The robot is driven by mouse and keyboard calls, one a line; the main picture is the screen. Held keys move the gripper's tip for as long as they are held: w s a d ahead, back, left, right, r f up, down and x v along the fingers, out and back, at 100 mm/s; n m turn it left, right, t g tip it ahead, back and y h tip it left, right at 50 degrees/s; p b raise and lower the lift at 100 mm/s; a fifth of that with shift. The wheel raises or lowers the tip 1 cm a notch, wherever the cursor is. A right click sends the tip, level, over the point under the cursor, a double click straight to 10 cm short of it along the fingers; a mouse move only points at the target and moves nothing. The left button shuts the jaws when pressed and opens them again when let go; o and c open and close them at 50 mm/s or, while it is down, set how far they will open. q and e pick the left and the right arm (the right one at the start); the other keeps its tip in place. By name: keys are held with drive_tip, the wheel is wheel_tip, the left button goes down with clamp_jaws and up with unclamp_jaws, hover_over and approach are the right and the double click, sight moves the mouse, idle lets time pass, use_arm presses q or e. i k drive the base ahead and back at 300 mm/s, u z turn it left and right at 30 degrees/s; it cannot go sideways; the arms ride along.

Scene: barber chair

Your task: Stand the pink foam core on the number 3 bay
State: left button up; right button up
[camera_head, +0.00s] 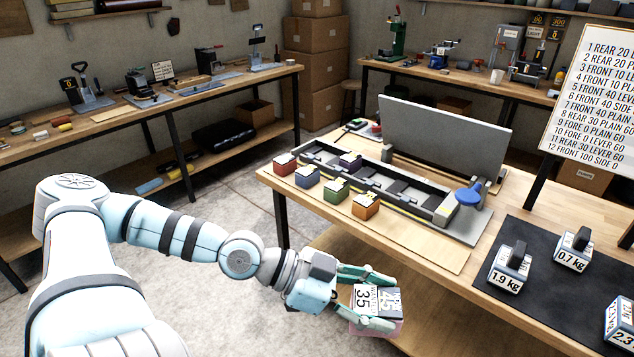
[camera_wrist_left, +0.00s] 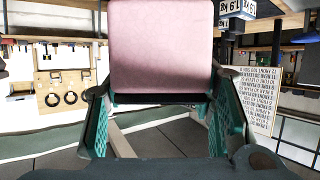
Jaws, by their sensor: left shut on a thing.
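The pink foam core (camera_wrist_left: 160,45) is a block with a plain pink face that fills the upper middle of the left wrist view. In the head view, its top (camera_head: 363,298) carries a black-and-white label with "35" and "45". My left gripper (camera_head: 385,303) is shut on it, one green finger on each side, and holds it in front of the table's near edge. A long grey fixture (camera_head: 468,222) with a row of dark bays lies on the table, beyond the gripper. I cannot read any bay numbers. My right gripper is not in view.
Red (camera_head: 285,166), blue (camera_head: 307,175), green (camera_head: 335,191) and orange (camera_head: 365,206) blocks line the fixture's near side. A grey upright panel (camera_head: 440,138) stands behind it. A blue knob (camera_head: 468,195) is at its right end. Weights (camera_head: 507,270) stand on a dark mat (camera_head: 530,305).

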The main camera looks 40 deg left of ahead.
sight(384, 172)
drive_tip(key=u, duration=0.7)
drive_tip(key=k, duration=0.9)
drive_tip(key=u, duration=1.05)
drive_tip(key=i, duration=1.2)
drive_tip(key=z, duration=0.85)
drive_tip(key=i, duration=0.9)
drive_tip(key=z, duration=1.1)
drive_tip(key=i, duration=0.25)
drive_tip(key=z, duration=0.35)
